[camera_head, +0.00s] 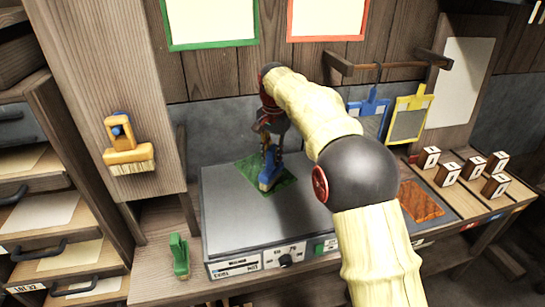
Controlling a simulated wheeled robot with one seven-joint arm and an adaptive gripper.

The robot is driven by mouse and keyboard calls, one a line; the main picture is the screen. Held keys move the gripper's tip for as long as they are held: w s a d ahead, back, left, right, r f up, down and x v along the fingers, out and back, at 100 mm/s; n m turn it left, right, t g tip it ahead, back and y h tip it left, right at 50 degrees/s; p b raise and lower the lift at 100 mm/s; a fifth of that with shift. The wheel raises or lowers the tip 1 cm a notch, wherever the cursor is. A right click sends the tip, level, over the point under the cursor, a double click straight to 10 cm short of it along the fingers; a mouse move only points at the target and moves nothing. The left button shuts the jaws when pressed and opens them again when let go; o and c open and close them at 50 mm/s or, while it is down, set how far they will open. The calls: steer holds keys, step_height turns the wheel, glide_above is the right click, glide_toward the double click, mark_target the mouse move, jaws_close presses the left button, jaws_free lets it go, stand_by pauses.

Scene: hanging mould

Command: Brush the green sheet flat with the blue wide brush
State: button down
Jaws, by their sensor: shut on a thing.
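The green sheet (280,193) lies on the grey flat-topped unit (235,235), near its back left part. My gripper (270,153) points down over the sheet and is shut on the blue wide brush (269,172). The brush's lower end is at the sheet and seems to touch it, though exact contact is hard to tell. The brush covers part of the sheet. Whether the sheet lies fully flat cannot be told at this size.
A yellow-orange brush (126,152) hangs on the left cabinet. A small green tool (180,256) stands at the front left. Blue (370,115) and yellow (410,115) framed moulds hang at the back right. An orange sheet (420,201) and several numbered blocks (447,174) lie to the right.

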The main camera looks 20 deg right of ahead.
steer(key=shift+f, duration=0.35)
steer(key=shift+w+d+r+p, duration=0.1)
steer(key=shift+w+d+p, duration=0.15)
steer(key=shift+d+p, duration=0.35)
steer(key=shift+w+d+r+p, duration=0.1)
steer(key=shift+w+d+p, duration=0.1)
steer(key=shift+d+p, duration=0.35)
steer(key=d+p, duration=0.1)
steer(key=p, duration=0.1)
steer(key=w+d+p, duration=0.1)
steer(key=d+p, duration=0.1)
steer(key=shift+w+d+f, duration=0.15)
steer(key=shift+w, duration=0.05)
steer(key=shift+p, duration=0.3)
steer(key=shift+s+a+f+p, duration=0.15)
steer(key=shift+s+a, duration=0.25)
steer(key=shift+a, duration=0.55)
steer(key=shift+s+a+r+p, duration=0.1)
steer(key=shift+s+a+p, duration=0.2)
steer(key=shift+a, duration=0.6)
steer(key=shift+s+a+f+p, duration=0.15)
steer(key=shift+s+a, duration=0.3)
steer(key=shift+a, duration=0.5)
steer(key=shift+r, duration=0.1)
